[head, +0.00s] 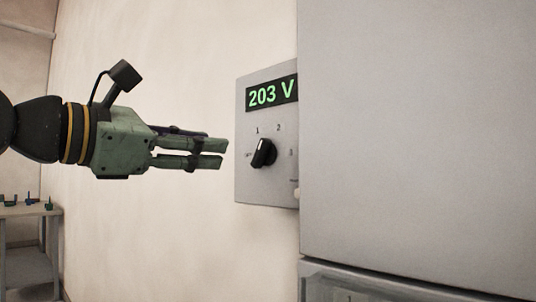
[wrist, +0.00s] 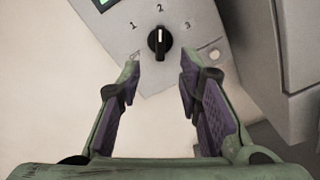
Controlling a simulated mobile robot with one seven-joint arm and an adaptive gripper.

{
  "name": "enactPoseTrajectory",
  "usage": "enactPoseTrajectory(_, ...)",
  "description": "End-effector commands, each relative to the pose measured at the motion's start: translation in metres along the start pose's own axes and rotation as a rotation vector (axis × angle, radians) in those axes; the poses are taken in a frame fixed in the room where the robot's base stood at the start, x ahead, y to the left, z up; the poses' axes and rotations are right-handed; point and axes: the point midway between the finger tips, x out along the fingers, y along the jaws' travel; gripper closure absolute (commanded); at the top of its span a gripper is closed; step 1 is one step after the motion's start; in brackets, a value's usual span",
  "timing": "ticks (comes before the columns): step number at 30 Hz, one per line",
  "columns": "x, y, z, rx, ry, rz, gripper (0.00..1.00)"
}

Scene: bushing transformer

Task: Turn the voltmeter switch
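The voltmeter switch is a black knob (head: 264,153) on a grey voltmeter panel (head: 246,185). In the wrist view the knob (wrist: 160,43) is at top centre, its white mark pointing up toward the 2, with 1 and 3 at either side. The voltmeter display (head: 272,93) reads 203 V in green. My gripper (head: 224,153) is level with the knob, to its left in the head view, and apart from the panel. In the wrist view my gripper (wrist: 160,62) is open and empty, with the knob beyond the gap between its fingertips.
A large grey cabinet (head: 415,130) stands right beside the panel. A pale wall (head: 180,245) lies behind. A small table (head: 28,211) with several small coloured items is at the lower left. The space between my fingertips and the panel is clear.

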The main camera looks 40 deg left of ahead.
Motion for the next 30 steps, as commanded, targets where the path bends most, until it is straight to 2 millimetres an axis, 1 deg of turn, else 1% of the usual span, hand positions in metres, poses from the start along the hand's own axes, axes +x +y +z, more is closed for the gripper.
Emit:
enactPoseTrajectory(5,0.024,0.0,0.001,-0.001,0.0,-0.004,0.68)
enactPoseTrajectory(12,0.071,-0.001,0.003,-0.002,-0.003,-0.005,0.68)
enactPoseTrajectory(18,0.097,-0.001,0.002,-0.004,-0.005,-0.004,0.68)
enactPoseTrajectory(23,0.104,-0.001,0.001,-0.003,-0.004,-0.003,0.68)
enactPoseTrajectory(30,0.105,-0.001,0.001,-0.003,-0.004,-0.003,0.68)
